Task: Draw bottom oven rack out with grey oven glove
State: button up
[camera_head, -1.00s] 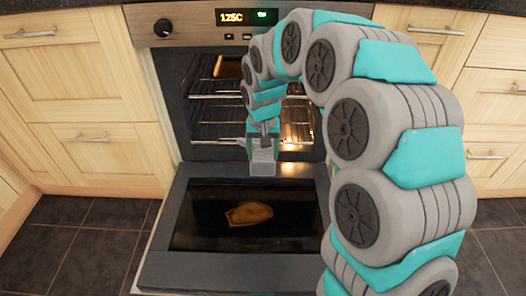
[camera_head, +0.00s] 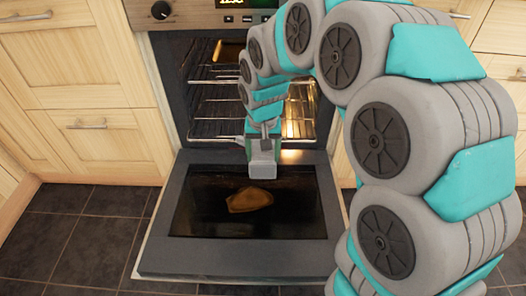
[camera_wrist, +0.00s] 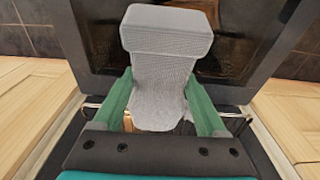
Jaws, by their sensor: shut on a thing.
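My gripper (camera_head: 263,140) is shut on the grey oven glove (camera_head: 262,169), in front of the oven opening and above the lowered door. In the wrist view my gripper (camera_wrist: 160,108) has a green finger on each side of the grey glove (camera_wrist: 165,45), which ends in a thick block. The bottom oven rack (camera_head: 212,130) is a wire rack low in the oven, left and right of my gripper. Its middle is hidden behind my gripper and glove. I cannot tell whether the glove touches the rack.
The oven door (camera_head: 235,257) lies open with dark glass. A tan patch (camera_head: 250,199) shows on the glass, either an object or a reflection. A higher rack (camera_head: 212,88) and a tan item (camera_head: 228,52) are inside. Wooden cabinets (camera_head: 85,80) flank the oven; tiles (camera_head: 65,235) lie left.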

aim_at(263, 166)
jog(key=shift+s, duration=0.1)
jog(key=shift+s+a+b, duration=0.1)
jog(key=shift+s+b, duration=0.2)
jog(key=shift+s, duration=2.7)
jog(key=shift+s+a, duration=0.1)
jog(key=shift+s, duration=2.9)
jog(key=s, duration=0.3)
jog(key=shift+s+b, duration=0.15)
jog(key=shift+b, duration=0.15)
jog(key=shift+r, duration=0.1)
